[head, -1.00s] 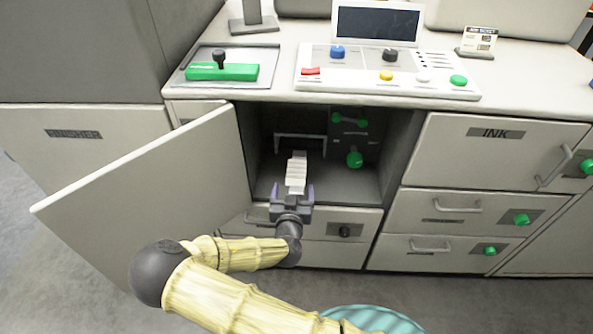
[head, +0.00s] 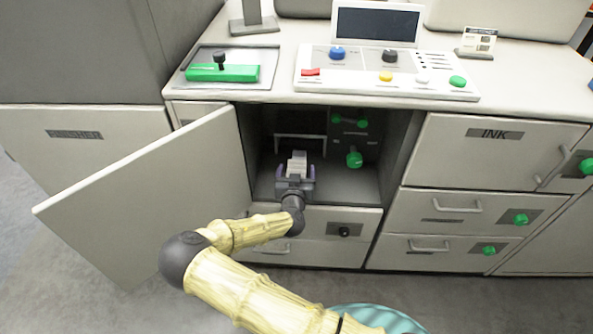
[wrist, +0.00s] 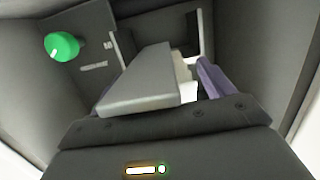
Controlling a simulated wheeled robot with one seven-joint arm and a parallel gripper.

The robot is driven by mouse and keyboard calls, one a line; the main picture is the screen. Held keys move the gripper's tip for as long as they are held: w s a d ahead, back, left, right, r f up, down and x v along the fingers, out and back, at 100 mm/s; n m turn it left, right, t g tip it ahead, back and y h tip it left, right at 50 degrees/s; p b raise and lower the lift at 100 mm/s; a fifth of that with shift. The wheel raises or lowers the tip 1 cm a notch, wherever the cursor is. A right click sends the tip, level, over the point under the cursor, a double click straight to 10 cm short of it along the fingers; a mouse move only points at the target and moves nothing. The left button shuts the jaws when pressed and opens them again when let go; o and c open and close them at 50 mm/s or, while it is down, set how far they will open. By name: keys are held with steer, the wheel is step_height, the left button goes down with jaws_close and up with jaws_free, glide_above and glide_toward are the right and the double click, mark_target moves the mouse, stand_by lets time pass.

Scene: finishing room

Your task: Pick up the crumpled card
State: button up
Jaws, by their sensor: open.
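The crumpled card (head: 297,163) is white and pleated. It stands inside the open cabinet compartment, in front of a grey bracket. My gripper (head: 295,172) is open at the compartment's mouth, its purple fingers on either side of the card's near part. In the wrist view the card (wrist: 184,72) shows as a ragged white piece between the fingers, partly hidden behind a flat light-grey face (wrist: 145,80). I cannot tell whether that face is part of the card. I cannot tell whether the fingers touch the card.
The open door (head: 150,195) stands to the left of my arm. A green knob (head: 354,159) is on the right inside the compartment, with a smaller green handle (head: 350,121) above. The grey bracket (head: 300,137) is at the back. Drawers (head: 270,222) lie below the opening.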

steer(key=shift+w+f, duration=0.1)
steer(key=shift+w, duration=0.4)
steer(key=c, duration=1.1)
